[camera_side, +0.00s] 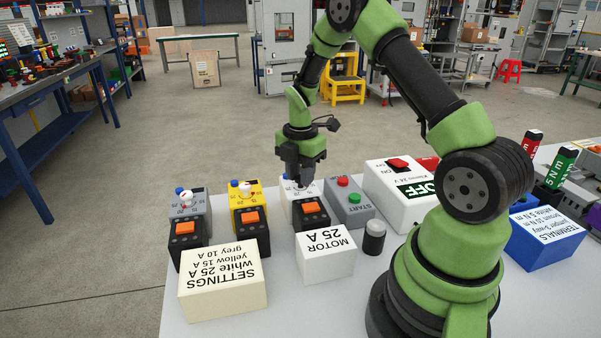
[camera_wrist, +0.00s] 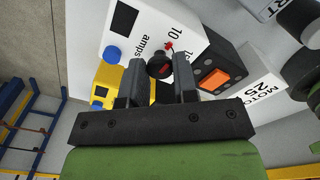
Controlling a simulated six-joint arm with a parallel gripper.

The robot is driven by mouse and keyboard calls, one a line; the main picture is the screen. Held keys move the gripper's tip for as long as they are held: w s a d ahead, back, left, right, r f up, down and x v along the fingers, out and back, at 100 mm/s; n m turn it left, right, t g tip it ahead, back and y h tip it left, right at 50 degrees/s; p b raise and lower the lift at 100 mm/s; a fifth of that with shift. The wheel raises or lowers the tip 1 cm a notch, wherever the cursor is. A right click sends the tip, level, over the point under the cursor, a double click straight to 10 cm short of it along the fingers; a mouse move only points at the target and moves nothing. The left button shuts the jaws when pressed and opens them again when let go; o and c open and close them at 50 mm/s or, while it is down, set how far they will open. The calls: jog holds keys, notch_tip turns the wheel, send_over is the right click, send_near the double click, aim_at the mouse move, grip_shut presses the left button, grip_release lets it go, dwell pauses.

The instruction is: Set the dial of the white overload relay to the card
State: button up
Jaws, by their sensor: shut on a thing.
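The white overload relay (camera_side: 298,213) stands third from the left in the side view, and my gripper (camera_side: 300,180) points down over it. In the wrist view its white face (camera_wrist: 188,22) shows "10", "amps" and a blue button (camera_wrist: 112,54). The dark dial (camera_wrist: 159,65) sits between the fingers of my gripper (camera_wrist: 156,82), which is shut on it. A small red mark shows at the dial's edge near a "10"; the exact setting cannot be read. The settings card (camera_side: 222,282) reads white 25 A, yellow 15 A, grey 10 A.
A yellow relay (camera_side: 243,190) and a grey relay (camera_side: 190,204) stand to the left. A grey box with red and green buttons (camera_side: 349,202) and a white OFF box (camera_side: 395,190) stand to the right. A "MOTOR 25 A" block (camera_side: 325,262) and a dark cylinder (camera_side: 374,238) are in front.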

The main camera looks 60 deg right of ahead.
jog(key=m, duration=0.8)
jog(key=shift+m, duration=0.4)
jog(key=m, duration=0.4)
jog(key=shift+m, duration=0.3)
jog(key=m, duration=1.2)
jog(key=shift+m, duration=0.3)
jog(key=m, duration=0.4)
jog(key=shift+m, duration=2.2)
